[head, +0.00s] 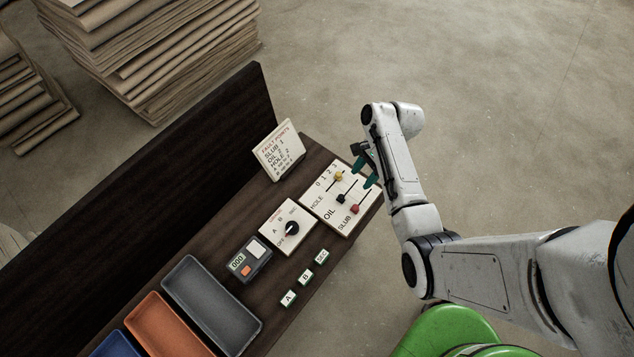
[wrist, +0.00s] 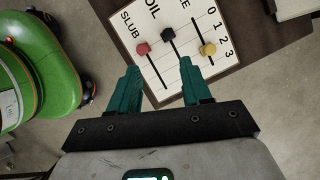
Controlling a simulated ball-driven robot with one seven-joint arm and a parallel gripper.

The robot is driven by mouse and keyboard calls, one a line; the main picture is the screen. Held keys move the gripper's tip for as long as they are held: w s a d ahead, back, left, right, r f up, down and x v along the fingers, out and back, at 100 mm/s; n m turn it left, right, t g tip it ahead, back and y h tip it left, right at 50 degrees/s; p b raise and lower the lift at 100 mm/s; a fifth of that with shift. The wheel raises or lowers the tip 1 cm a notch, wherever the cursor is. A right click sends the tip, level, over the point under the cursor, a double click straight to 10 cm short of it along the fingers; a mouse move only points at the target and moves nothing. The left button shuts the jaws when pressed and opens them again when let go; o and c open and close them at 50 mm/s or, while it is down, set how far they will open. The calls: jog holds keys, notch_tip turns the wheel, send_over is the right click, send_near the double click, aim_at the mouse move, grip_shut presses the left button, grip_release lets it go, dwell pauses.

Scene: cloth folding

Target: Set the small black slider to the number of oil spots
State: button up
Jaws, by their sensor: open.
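The white slider panel (head: 352,212) lies on the dark bench, with rows marked HOLE, OIL and SLUB and a scale from 0 to 3. The small black slider (head: 340,198) is the OIL one, in the middle row. In the wrist view the black slider (wrist: 168,34) sits at the 0 end of its slot. The red SLUB knob (wrist: 143,48) is also near 0; the yellow HOLE knob (wrist: 207,49) is around 2. My gripper (head: 366,174) is open and empty by the panel's right edge. In the wrist view its green fingers point toward the panel. No oil spots show.
A fault points card (head: 278,150) stands behind the panel; its digits are small. Left of the panel are a dial plate (head: 276,222), a counter (head: 249,259), A, B and SEC tags (head: 305,277), and a grey tray (head: 211,303). A dark upright board (head: 150,180) backs the bench.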

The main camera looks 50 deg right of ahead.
aim_at(342, 196)
jog(key=shift+m, duration=0.3)
jog(key=x, duration=0.3)
jog(key=w+b+x, duration=0.1)
jog(key=x, duration=0.3)
jog(key=b+x, duration=0.1)
jog(key=x, duration=0.3)
jog(key=shift+w+r, duration=0.15)
jog(key=shift+w, duration=0.15)
grip_shut()
jog(key=shift+d, duration=0.1)
